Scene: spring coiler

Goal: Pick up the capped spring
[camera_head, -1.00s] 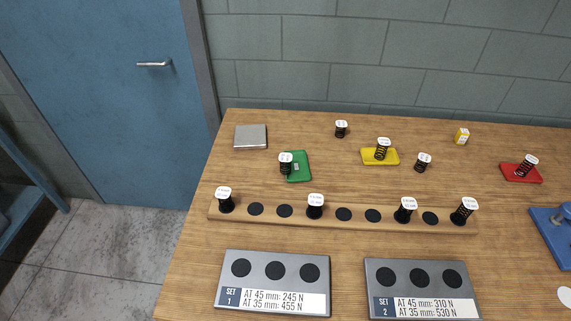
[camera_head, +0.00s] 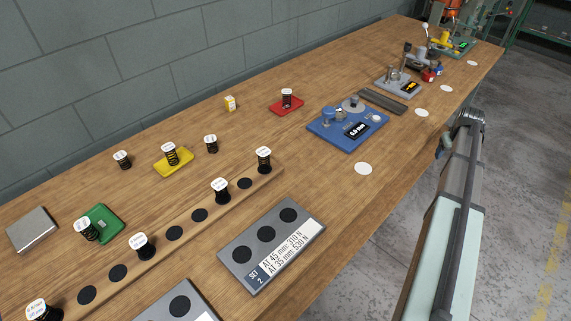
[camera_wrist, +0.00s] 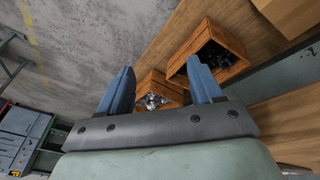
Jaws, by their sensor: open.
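Several black coil springs with white printed caps stand on the wooden bench. Some are in the long wooden rack: one near its far end (camera_head: 264,160), one lower along it (camera_head: 221,191), one in its middle (camera_head: 140,246) and one at the near end (camera_head: 42,311). Which one the task means cannot be told. My gripper (camera_wrist: 160,84) is open and empty in the wrist view, away from these springs.
A SET 2 tray (camera_head: 245,277) with empty round recesses lies before the rack. A blue gauge (camera_head: 349,126) and other instruments (camera_head: 400,83) stand along the bench. The wrist view shows wooden crates holding dark parts (camera_wrist: 221,55) and shiny parts (camera_wrist: 152,101).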

